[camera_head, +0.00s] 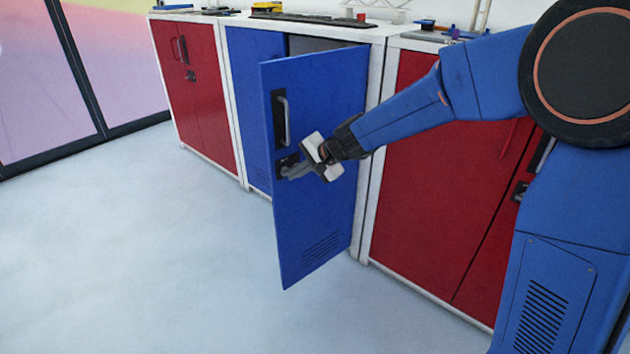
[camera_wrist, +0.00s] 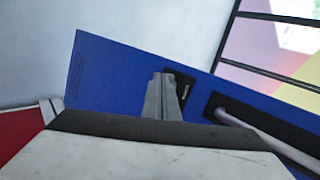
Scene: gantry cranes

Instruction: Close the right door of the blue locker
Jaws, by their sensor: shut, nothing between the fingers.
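The blue locker (camera_head: 242,85) stands between two red lockers in the head view. Its right door (camera_head: 318,210) is swung open toward me, hinged on its right side, and a dark gap shows behind its top. The door carries a grey bar handle (camera_head: 284,118) with a black latch plate below it. My gripper (camera_head: 290,171) is shut and its fingertips are at the door's outer face by the latch plate; I cannot tell if they touch. In the wrist view the shut fingers (camera_wrist: 162,97) point at the blue door (camera_wrist: 120,85), beside its handle (camera_wrist: 265,140).
A red locker (camera_head: 205,95) stands to the left and another red locker (camera_head: 430,200) to the right, both shut. Tools and a yellow item (camera_head: 267,8) lie on the locker tops. The pale floor (camera_head: 120,240) in front is clear. A glass wall is at far left.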

